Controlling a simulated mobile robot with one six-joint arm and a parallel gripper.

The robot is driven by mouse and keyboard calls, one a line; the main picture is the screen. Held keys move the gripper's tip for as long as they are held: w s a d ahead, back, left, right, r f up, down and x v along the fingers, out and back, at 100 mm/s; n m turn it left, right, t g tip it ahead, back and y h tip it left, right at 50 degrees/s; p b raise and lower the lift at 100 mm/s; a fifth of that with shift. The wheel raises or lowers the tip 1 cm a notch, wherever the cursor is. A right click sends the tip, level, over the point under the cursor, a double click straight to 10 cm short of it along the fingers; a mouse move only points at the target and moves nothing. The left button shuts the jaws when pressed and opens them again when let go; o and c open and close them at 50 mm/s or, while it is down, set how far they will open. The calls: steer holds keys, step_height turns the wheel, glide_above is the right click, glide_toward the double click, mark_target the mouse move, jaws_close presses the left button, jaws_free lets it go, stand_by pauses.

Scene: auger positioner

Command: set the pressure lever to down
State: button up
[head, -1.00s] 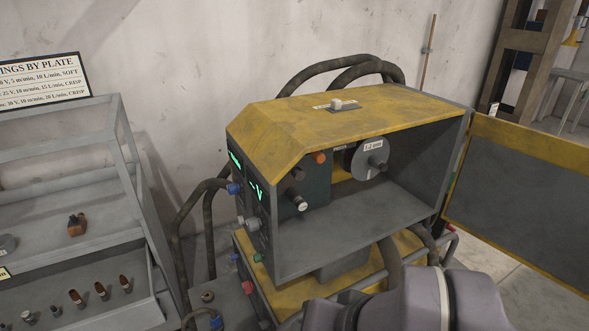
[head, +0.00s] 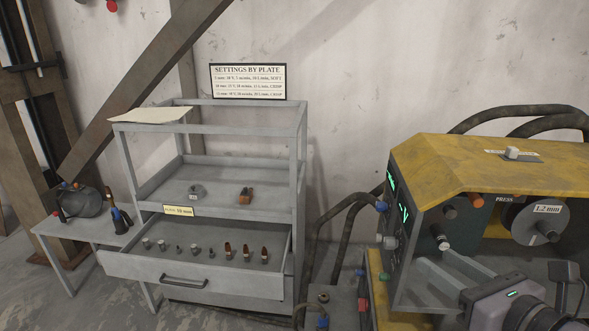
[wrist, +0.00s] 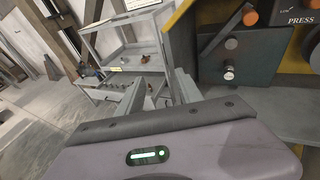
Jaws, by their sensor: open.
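The pressure lever shows as an orange knob (head: 475,200) on the dark inner panel of the yellow-topped machine, left of a PRESS label. In the wrist view the orange knob (wrist: 249,18) is at the top right, on a dark arm-like piece. I cannot tell clearly which setting it is at. My gripper (head: 432,266) is at the lower right of the head view, in front of the machine's open side and below the lever. In the wrist view my gripper (wrist: 160,78) has its two grey fingers apart with nothing between them, left of the lever.
A grey knob (head: 440,238) sits below the lever. A spool (head: 540,220) marked 1.2 mm is to its right. The machine's yellow top (head: 480,165) overhangs the opening. A grey rack (head: 215,205) with an open drawer of small parts stands to the left.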

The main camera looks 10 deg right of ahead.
mark_target(479, 204)
steer(key=s+d+r+m+t+h, duration=0.3)
steer(key=d+m+h, duration=0.4)
steer(key=d, duration=0.5)
steer(key=x, duration=0.5)
steer(key=p+x, duration=0.1)
steer(key=x, duration=0.4)
steer(key=f+x, duration=0.1)
steer(key=x, duration=0.4)
steer(key=shift+w+p, duration=0.3)
steer(key=shift+w+r, duration=0.15)
steer(key=shift+w, duration=0.35)
steer(key=shift+c, duration=0.4)
jaws_close()
